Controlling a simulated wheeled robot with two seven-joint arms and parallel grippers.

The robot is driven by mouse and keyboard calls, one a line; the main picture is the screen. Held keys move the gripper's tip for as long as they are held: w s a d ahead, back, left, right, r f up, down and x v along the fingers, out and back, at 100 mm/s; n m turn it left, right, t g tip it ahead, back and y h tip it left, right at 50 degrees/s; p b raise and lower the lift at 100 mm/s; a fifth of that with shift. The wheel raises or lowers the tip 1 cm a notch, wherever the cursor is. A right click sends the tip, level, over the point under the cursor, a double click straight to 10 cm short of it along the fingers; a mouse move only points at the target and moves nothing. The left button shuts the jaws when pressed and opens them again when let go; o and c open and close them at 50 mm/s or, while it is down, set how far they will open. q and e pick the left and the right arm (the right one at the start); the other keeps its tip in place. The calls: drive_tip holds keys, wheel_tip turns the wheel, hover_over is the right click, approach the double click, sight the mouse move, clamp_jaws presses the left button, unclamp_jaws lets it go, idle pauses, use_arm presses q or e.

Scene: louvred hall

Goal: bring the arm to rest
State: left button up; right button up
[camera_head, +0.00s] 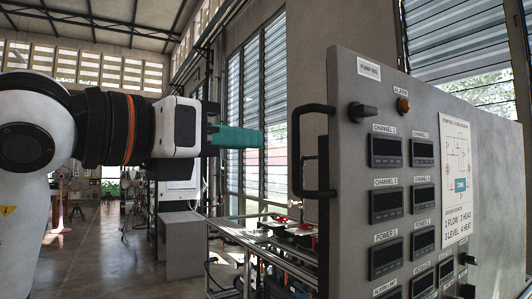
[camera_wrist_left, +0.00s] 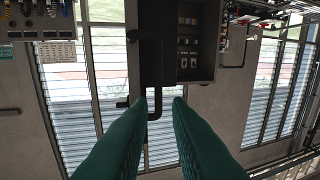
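My left arm comes in from the left in the head view, stretched out level. My left gripper (camera_head: 262,138) has teal fingers that point right, toward a black handle (camera_head: 296,150) on the edge of a grey panel (camera_head: 345,150). A gap shows between fingertips and handle in that view. In the left wrist view the two fingers (camera_wrist_left: 164,100) stand apart with nothing held between them. A black handle (camera_wrist_left: 157,75) shows beyond the tips there; how far off it is, I cannot tell. My right gripper is in neither view.
The grey panel carries several dark displays (camera_head: 386,150), a black knob (camera_head: 362,111) and an orange lamp (camera_head: 403,104). A metal frame with pipework (camera_head: 250,240) stands low, left of the panel. Open floor (camera_head: 100,240) lies at the left, beyond my arm.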

use_arm(q)
drive_tip(key=shift+s+a, duration=0.5)
